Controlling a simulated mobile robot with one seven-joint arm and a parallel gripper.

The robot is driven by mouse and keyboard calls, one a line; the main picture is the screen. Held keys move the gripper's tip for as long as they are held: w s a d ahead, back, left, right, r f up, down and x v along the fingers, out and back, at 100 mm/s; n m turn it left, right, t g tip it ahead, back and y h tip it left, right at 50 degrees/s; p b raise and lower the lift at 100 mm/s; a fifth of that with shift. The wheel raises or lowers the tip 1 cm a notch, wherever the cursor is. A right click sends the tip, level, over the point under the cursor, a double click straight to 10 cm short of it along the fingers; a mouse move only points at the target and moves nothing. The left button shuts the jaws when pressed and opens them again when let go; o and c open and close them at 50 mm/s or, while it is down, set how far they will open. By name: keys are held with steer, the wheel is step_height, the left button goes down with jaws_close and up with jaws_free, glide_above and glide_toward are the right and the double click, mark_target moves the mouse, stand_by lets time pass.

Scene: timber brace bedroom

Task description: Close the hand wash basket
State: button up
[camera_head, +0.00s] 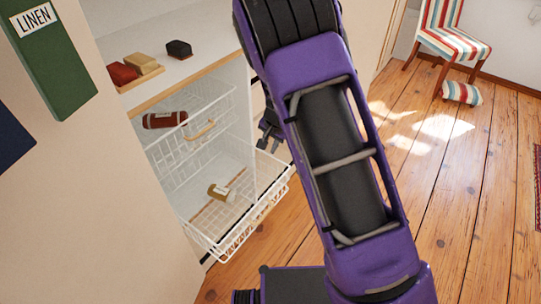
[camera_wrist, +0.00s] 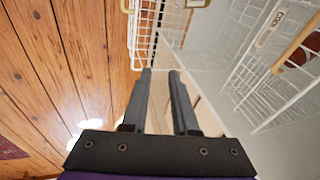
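Two white wire baskets sit one above the other in a white cabinet. The lower basket (camera_head: 222,236) is pulled far out over the floor and holds a small brown and white labelled item (camera_head: 220,191); its wire side shows in the wrist view (camera_wrist: 144,40). The upper basket (camera_head: 168,162) has a wooden handle (camera_head: 201,130) and holds a brown rolled item (camera_head: 165,119). I cannot read a hand wash label on either. My gripper (camera_wrist: 160,72) has a gap between its fingers and looks empty, tips close to the lower basket's wire; contact is unclear.
A shelf (camera_head: 200,62) above carries red, tan and black blocks. A green LINEN panel (camera_head: 50,55) hangs at the left. A striped chair (camera_head: 455,35) and striped cushion (camera_head: 461,93) are at the back right.

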steer(key=m+g, duration=0.1)
steer(key=g, duration=0.1)
glide_toward(268, 211)
steer(key=f+b, duration=0.1)
steer(key=f, duration=0.1)
steer(key=f+b, duration=0.1)
steer(key=f, duration=0.1)
steer(key=f+b, duration=0.1)
steer(key=f, duration=0.1)
steer(key=shift+w+a+f, duration=0.15)
steer(key=shift+w+a, duration=0.2)
steer(key=shift+w, duration=0.05)
steer(key=shift+w+a+f, duration=0.1)
steer(key=shift+f, duration=0.55)
steer(key=shift+c, duration=0.3)
jaws_close()
